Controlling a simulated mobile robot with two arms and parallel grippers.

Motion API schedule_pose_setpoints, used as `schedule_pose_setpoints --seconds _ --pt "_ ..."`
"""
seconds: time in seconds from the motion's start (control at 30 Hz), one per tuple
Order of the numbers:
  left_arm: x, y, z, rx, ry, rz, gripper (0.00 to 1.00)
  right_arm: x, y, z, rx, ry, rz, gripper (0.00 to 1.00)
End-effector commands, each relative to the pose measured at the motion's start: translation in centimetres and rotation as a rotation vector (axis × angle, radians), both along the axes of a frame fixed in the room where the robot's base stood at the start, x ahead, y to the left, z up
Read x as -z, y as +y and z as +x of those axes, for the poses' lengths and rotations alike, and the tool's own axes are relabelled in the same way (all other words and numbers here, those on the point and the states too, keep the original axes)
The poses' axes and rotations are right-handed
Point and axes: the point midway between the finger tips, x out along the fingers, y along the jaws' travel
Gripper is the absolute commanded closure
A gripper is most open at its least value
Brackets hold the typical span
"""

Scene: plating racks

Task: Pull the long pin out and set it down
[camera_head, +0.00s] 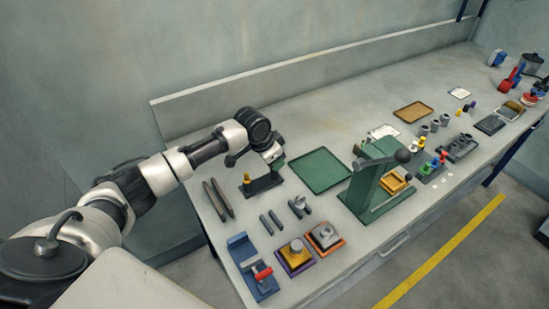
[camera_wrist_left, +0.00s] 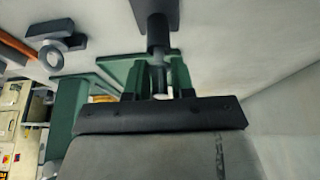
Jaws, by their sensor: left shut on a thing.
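My left gripper (camera_head: 277,161) reaches over the dark pin block (camera_head: 264,185) from the left. In the left wrist view its green fingers (camera_wrist_left: 159,76) are shut on the long pin (camera_wrist_left: 157,47), a dark round shaft with a pale end showing between them. The shaft lines up with the dark block (camera_wrist_left: 146,8) at the top of that view; I cannot tell whether its far end is still seated there. In the head view the gripper hides the pin. A short yellow pin (camera_head: 246,177) stands at the block's left end. My right gripper is not in view.
A green tray (camera_head: 320,170) lies right of the block, with a green press (camera_head: 368,185) beyond it. Dark bars (camera_head: 218,198) lie to the left. Small grey parts, a blue fixture (camera_head: 243,250) and coloured-base fixtures (camera_head: 295,256) stand nearer the front edge.

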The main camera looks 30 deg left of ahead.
Motion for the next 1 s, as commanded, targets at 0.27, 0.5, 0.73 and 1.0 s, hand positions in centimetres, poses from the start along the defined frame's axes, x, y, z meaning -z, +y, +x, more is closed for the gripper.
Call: schedule_pose_setpoints --seconds 0.27,0.5,0.73,1.0 --pt "-0.2 0.0 0.0 -0.031 0.000 0.000 1.00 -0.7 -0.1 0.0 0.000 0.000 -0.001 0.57" --pt "-0.2 0.0 0.0 -0.053 -0.001 0.000 1.00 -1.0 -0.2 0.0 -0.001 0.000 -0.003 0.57" --pt "-0.1 0.0 0.0 -0.058 -0.001 0.000 1.00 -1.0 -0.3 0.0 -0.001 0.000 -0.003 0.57" --pt "-0.4 0.0 0.0 -0.056 -0.001 0.000 1.00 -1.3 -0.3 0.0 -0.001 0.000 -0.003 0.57"
